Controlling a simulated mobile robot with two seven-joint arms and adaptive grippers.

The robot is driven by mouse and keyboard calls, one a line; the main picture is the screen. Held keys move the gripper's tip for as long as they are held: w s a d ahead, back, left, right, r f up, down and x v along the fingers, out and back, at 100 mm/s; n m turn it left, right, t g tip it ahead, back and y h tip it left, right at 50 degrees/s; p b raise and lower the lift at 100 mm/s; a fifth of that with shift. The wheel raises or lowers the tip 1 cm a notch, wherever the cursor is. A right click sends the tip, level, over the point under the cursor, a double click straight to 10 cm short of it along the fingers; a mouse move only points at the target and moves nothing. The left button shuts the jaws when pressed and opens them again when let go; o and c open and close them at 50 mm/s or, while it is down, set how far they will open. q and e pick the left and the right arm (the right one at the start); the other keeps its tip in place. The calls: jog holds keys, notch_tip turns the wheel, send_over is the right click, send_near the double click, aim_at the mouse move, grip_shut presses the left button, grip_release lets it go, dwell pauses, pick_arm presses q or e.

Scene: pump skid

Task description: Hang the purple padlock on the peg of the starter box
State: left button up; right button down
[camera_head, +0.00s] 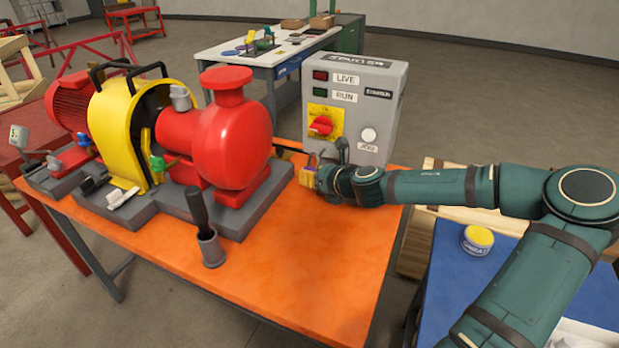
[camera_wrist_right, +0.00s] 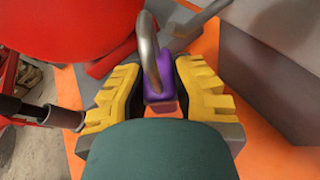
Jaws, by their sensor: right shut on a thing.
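The purple padlock (camera_wrist_right: 161,83) with its grey metal shackle sits between the yellow-padded fingers of my right gripper (camera_wrist_right: 160,100) in the right wrist view. The gripper is shut on its body, and the shackle stands out beyond the fingers. In the head view my right gripper (camera_head: 322,178) is just in front of the lower left of the grey starter box (camera_head: 388,107), above the orange table. The padlock is mostly hidden by the gripper there. The box has a red rotary switch on a yellow plate. I cannot make out its peg. My left gripper is not in view.
A red pump (camera_head: 232,140) with a yellow guard (camera_head: 117,130) stands left of the gripper on the orange table (camera_head: 290,255). A grey cup (camera_head: 211,247) with a dark handle stands near the front. A yellow-lidded tin (camera_head: 477,239) sits on a blue surface at right.

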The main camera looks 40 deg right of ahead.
jog(key=d, duration=0.1)
jog(key=w+d+b, duration=0.1)
jog(key=d+f, duration=0.1)
jog(key=shift+w+d+f, duration=0.1)
jog(key=shift+w+d, duration=0.1)
jog(key=shift+w, duration=0.2)
dwell(0.4)
dwell(0.5)
jog(key=c, duration=0.9)
grip_release()
jog(key=shift+o, duration=0.2)
jog(key=shift+s, duration=0.15)
